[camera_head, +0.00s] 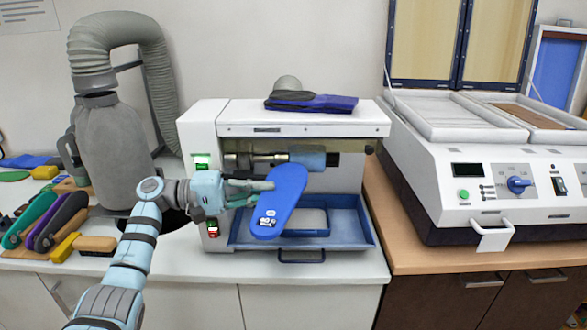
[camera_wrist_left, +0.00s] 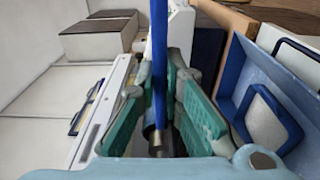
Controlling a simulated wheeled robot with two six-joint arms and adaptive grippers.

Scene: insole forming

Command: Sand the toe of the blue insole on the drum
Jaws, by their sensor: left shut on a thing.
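The blue insole (camera_head: 280,200) is held upright and tilted in front of the sanding machine in the head view. Its upper end is close in front of the drum (camera_head: 307,159); I cannot tell whether they touch. My left gripper (camera_head: 262,190) is shut on the insole at its left edge. In the left wrist view the insole (camera_wrist_left: 159,60) shows edge-on between the green finger pads of my left gripper (camera_wrist_left: 165,110). The white sanding machine (camera_head: 300,118) stands on the bench. My right gripper is not in view.
A blue tray (camera_head: 355,215) sits in the machine below the drum. A dark folded item (camera_head: 310,102) lies on top of the machine. A grey dust extractor (camera_head: 112,150) stands at the left, with several insoles (camera_head: 45,220) beside it. A white forming press (camera_head: 500,170) stands at the right.

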